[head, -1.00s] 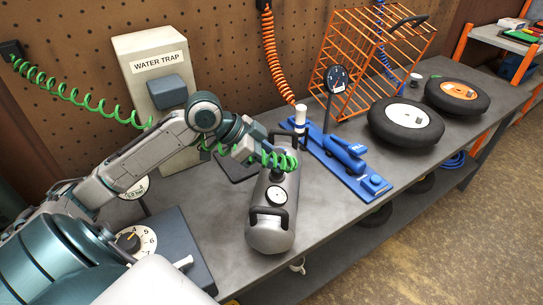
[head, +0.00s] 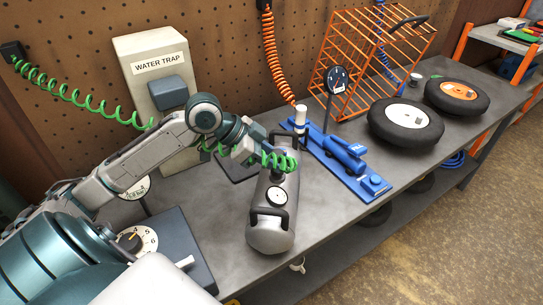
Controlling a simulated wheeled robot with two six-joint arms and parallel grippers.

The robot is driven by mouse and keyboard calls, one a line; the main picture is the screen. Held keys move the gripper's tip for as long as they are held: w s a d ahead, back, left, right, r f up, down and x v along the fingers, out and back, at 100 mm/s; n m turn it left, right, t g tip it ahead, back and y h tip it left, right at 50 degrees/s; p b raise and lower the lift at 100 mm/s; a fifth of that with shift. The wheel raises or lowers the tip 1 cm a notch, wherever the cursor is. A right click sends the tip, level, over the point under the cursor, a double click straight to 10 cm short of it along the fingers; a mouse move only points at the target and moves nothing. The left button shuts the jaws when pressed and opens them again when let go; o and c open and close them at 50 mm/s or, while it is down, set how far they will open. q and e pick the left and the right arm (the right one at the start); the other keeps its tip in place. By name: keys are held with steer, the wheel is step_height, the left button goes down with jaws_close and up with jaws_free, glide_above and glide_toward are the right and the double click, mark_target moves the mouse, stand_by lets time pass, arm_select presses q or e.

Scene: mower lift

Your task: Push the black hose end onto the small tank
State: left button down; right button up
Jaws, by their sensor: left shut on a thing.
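The small tank (head: 269,236) is a grey cylinder with black handles, lying on the bench in the middle of the view. My left gripper (head: 258,157) is above the tank's far end, shut on the end of the green coiled hose (head: 280,161). The black hose end itself is mostly hidden by the gripper and the green coils. A dark piece shows just under the coils at the tank's top; I cannot tell whether it touches the tank's fitting. My right gripper is not in view.
A blue foot pump (head: 345,160) with a gauge (head: 336,80) lies right of the tank. Beyond it are an orange wire rack (head: 365,60) and two wheels (head: 405,122). The water trap box (head: 152,62) stands behind my arm. A dial box (head: 170,240) is at the front left.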

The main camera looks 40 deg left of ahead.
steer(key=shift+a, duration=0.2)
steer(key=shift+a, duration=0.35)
arm_select(q)
steer(key=shift+p, duration=0.3)
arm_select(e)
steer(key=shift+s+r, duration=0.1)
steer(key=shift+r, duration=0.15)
arm_select(q)
steer(key=shift+f, duration=0.1)
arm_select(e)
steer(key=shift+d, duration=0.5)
arm_select(q)
steer(key=shift+f+b, duration=0.3)
steer(key=shift+f, duration=0.2)
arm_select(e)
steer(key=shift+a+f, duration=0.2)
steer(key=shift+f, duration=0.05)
arm_select(q)
steer(key=c, duration=1.3)
jaws_free()
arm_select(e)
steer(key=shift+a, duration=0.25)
